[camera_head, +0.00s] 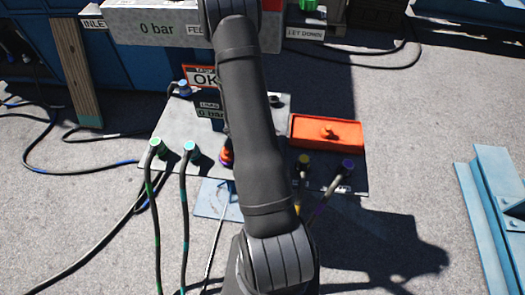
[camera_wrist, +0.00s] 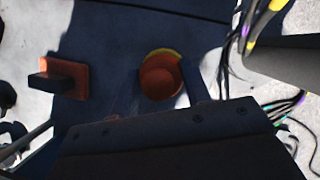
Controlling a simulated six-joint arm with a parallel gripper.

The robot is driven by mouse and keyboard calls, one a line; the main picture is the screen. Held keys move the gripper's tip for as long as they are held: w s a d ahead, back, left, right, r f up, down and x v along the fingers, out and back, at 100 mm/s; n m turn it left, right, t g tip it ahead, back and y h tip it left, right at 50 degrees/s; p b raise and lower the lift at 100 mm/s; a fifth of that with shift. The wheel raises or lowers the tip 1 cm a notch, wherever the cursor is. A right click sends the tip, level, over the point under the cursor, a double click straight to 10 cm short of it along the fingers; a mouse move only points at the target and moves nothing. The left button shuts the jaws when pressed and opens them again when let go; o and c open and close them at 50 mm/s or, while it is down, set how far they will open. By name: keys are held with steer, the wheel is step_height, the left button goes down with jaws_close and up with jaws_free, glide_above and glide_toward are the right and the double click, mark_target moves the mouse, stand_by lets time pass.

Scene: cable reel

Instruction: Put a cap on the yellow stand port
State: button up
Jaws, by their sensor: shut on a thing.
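A round orange cap (camera_wrist: 162,80) is in the upper middle of the wrist view, just beyond my gripper (camera_wrist: 163,102). My gripper is shut on the cap; its dark body fills the bottom of that view. A yellow crescent, part of the yellow stand port (camera_wrist: 165,52), shows along the cap's far edge. The cap covers most of the port from this angle. I cannot tell whether the two touch. In the head view, my arm hides the gripper, the held cap and the yellow port.
An orange tray (camera_head: 327,132) with a small orange piece lies right of my arm. Green (camera_head: 156,145), cyan (camera_head: 190,148), yellow (camera_head: 303,162) and purple (camera_head: 347,166) cable plugs stand around the grey plate (camera_head: 280,184). An orange piece (camera_head: 226,156) shows beside my arm. Cables cross the left ground.

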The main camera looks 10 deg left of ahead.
steer(key=shift+f, duration=0.4)
stand_by(0.5)
steer(key=o, duration=1.2)
steer(key=shift+c, duration=0.2)
steer(key=v, duration=1.7)
steer(key=shift+r, duration=0.25)
